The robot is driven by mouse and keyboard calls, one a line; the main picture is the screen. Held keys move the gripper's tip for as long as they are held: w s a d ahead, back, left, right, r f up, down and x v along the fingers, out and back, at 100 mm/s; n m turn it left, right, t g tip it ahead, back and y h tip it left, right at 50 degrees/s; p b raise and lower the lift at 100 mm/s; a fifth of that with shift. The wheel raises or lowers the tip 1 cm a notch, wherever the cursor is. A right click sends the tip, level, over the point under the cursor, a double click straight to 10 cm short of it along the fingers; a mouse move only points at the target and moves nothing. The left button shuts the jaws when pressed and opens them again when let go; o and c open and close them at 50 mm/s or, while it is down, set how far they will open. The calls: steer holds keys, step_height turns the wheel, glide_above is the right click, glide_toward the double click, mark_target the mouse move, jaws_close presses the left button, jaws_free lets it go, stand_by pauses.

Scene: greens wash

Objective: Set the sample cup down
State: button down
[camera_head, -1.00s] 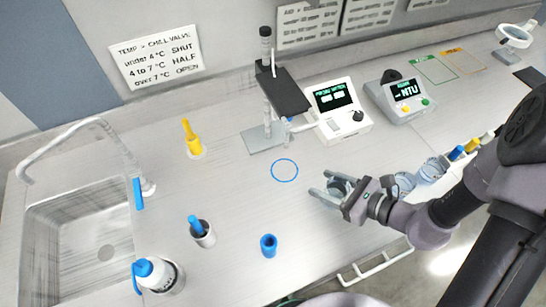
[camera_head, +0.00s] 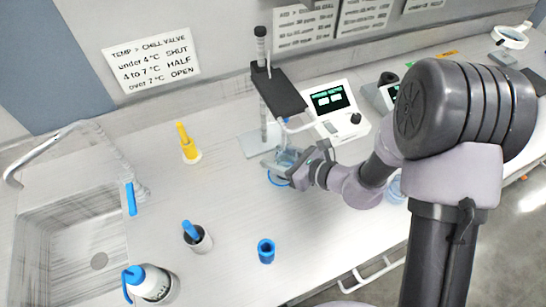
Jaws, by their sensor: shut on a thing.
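The sample cup (camera_head: 287,159) is a clear, bluish cup, partly hidden by my gripper's fingers. My gripper (camera_head: 284,165) is shut on it, just in front of the stand with the black arm. The cup is over or at the blue ring (camera_head: 277,180) marked on the bench; only the ring's near edge shows. I cannot tell whether the cup touches the bench.
The stand (camera_head: 262,140) with its black arm rises right behind the cup, and a white meter (camera_head: 332,108) is to its right.

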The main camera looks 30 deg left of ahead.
steer(key=shift+w+a+f, duration=0.1)
steer(key=shift+w+a, duration=0.1)
steer(key=shift+a, duration=0.6)
steer(key=shift+f+b, duration=0.4)
steer(key=shift+f, duration=0.25)
steer(key=shift+f, duration=0.1)
steer(key=c, duration=0.6)
jaws_free()
